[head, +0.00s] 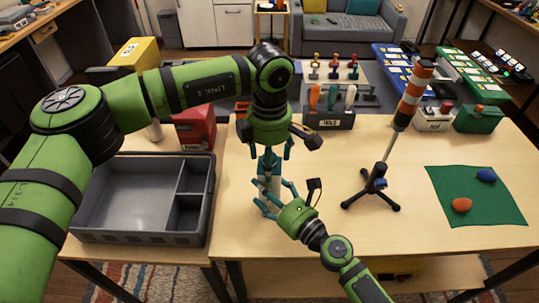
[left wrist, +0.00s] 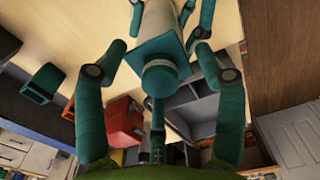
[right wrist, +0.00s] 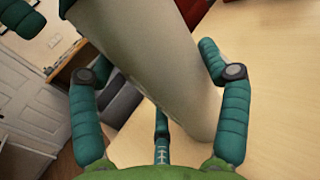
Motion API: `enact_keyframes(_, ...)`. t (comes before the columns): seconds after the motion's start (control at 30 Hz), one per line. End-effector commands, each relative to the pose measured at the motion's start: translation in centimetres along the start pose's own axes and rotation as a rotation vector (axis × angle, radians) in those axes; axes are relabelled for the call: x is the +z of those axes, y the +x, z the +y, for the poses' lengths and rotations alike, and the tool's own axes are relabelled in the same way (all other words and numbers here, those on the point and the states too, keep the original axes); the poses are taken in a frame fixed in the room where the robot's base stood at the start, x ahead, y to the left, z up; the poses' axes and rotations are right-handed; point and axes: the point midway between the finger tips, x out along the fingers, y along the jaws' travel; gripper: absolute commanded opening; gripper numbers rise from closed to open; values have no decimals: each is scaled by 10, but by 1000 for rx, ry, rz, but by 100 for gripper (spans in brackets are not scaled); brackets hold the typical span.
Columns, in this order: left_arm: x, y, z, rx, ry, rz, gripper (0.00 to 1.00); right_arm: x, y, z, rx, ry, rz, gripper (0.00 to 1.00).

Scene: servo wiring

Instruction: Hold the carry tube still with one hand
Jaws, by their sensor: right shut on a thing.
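The carry tube (head: 268,186) is a pale upright cylinder near the table's front edge, largely hidden by my grippers. Its teal cap (left wrist: 158,68) lies between the fingers of my left gripper (head: 269,160), which points down from above. Those fingers look spread, with no clear grip on the cap. My right gripper (head: 272,200) comes from the front right and is shut on the tube lower down. In the right wrist view, the pale tube wall (right wrist: 160,70) fills the space between its fingers.
A grey divided tray (head: 125,195) stands to the left. A tripod with an orange-and-white striped post (head: 376,186) stands to the right, beside a green mat (head: 480,205). A tool holder (head: 328,119) and a red box (head: 195,128) stand behind. Bare table separates the tube from the tripod.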

Motion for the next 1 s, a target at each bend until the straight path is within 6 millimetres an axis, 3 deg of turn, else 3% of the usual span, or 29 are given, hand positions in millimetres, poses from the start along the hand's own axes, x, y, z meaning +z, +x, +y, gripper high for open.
enact_keyframes(0.07, 0, 0, 0, 0, 0, 0, 31, 0, 0, 0, 0, 0, -1, 39)
enact_keyframes(0.27, 0, 0, 0, -1, 0, 0, 30, 0, 0, 0, 0, 0, -1, 39)
enact_keyframes(0.3, 0, 0, 0, -1, 0, 0, 73, 0, 0, 0, 0, 0, -1, 39)
enact_keyframes(0.33, 0, 0, 0, -1, 0, 0, 80, 0, 0, 0, 0, 0, -1, 39)
enact_keyframes(0.77, 0, -4, 0, 1, 0, -1, 80, 0, 0, 0, 0, 0, -1, 39)
enact_keyframes(1.0, 0, -38, 1, 3, 0, -1, 80, 0, 0, 0, 0, 0, -1, 39)
